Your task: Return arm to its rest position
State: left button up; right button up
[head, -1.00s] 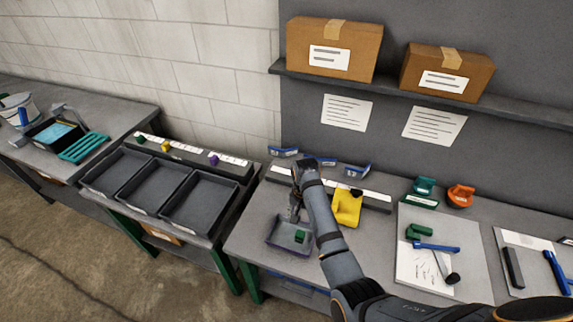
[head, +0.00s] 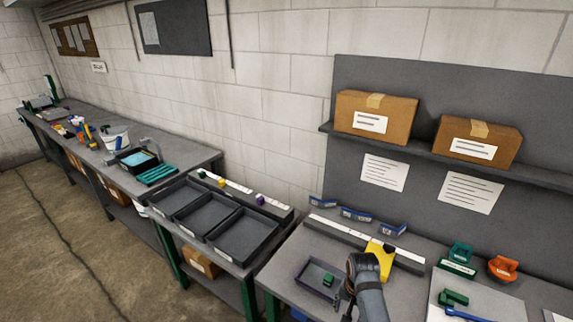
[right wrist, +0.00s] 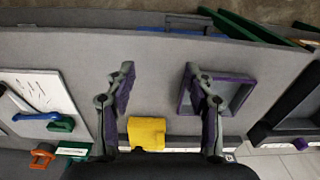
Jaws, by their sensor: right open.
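My right arm comes in from the bottom of the head view, with its gripper (head: 344,294) at the right edge of a small purple-rimmed tray (head: 301,283). In the right wrist view the two fingers of my right gripper (right wrist: 158,78) stand wide apart with nothing between them but grey bench top. One finger overlaps the small tray (right wrist: 246,95) in that view. My left gripper is not in view.
A yellow object (head: 380,252) stands just behind my right arm, and also shows near the fingers in the wrist view (right wrist: 147,133). Three dark bins (head: 244,258) sit on the bench to the left. Green (head: 460,252) and orange (head: 503,268) objects stand at the right.

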jog(key=s+d+r+n+t, duration=0.2)
jog(key=s+d+r+n, duration=0.15)
jog(key=s, duration=0.55)
jog(key=s+d+r+n+t, duration=0.1)
jog(key=s+d+r+n, duration=0.2)
jog(key=s, duration=0.6)
notch_tip(320, 180, down, 36)
jog(key=s+d+r+g+b, duration=0.1)
jog(key=s+d+b, duration=0.1)
jog(key=b, duration=0.6)
pick_arm(q)
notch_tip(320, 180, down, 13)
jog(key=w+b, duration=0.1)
jog(key=b, duration=0.4)
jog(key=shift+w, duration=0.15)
pick_arm(e)
jog(key=s+d+f+g, duration=0.1)
jog(key=s+f, duration=1.7)
jog(key=f, duration=0.3)
jog(key=shift+s+h, duration=0.2)
jog(key=shift+h, duration=0.1)
